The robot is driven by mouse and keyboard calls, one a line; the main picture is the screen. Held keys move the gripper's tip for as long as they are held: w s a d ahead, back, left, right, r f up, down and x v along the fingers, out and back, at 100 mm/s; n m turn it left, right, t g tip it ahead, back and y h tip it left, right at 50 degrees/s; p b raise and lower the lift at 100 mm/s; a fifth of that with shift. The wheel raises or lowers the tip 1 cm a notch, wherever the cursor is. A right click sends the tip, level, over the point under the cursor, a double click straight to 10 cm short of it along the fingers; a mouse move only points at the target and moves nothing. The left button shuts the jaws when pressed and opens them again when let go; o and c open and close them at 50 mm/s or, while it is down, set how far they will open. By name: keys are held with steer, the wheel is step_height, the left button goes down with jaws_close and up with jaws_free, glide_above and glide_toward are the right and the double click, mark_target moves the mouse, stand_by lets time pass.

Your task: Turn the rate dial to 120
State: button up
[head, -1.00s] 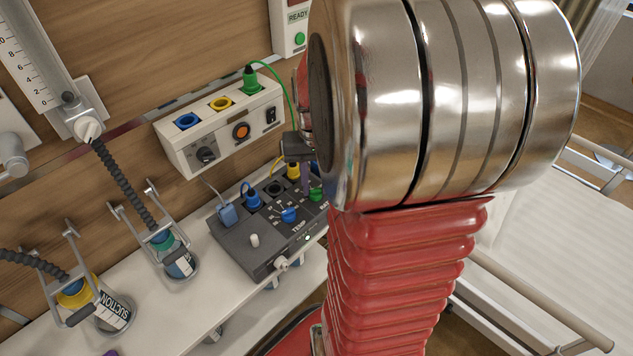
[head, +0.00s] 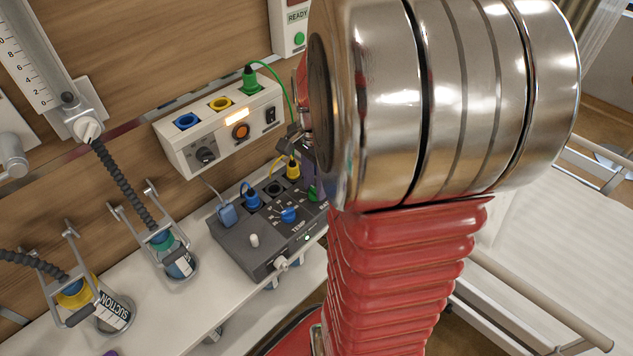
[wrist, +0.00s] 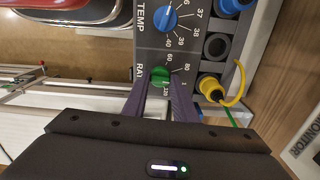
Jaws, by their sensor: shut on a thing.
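In the head view my arm hides most of the gripper and green dial.
Yellow (head: 293,169) and blue (head: 253,200) plugs with cables stand in the console close to the dials. A wall panel (head: 180,152) with coloured sockets is behind. Suction jars (head: 110,312) stand left on the white shelf. A bed (head: 560,235) is at right.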

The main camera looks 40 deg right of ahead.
steer(key=m, duration=1.2)
steer(key=shift+m, duration=0.4)
steer(key=shift+w, duration=0.1)
steer(key=o, duration=1)
steer(key=shift+o, duration=0.2)
steer(key=shift+r, duration=0.1)
step_height(320, 180, up, 14)
steer(key=shift+f, duration=0.2)
stand_by(0.4)
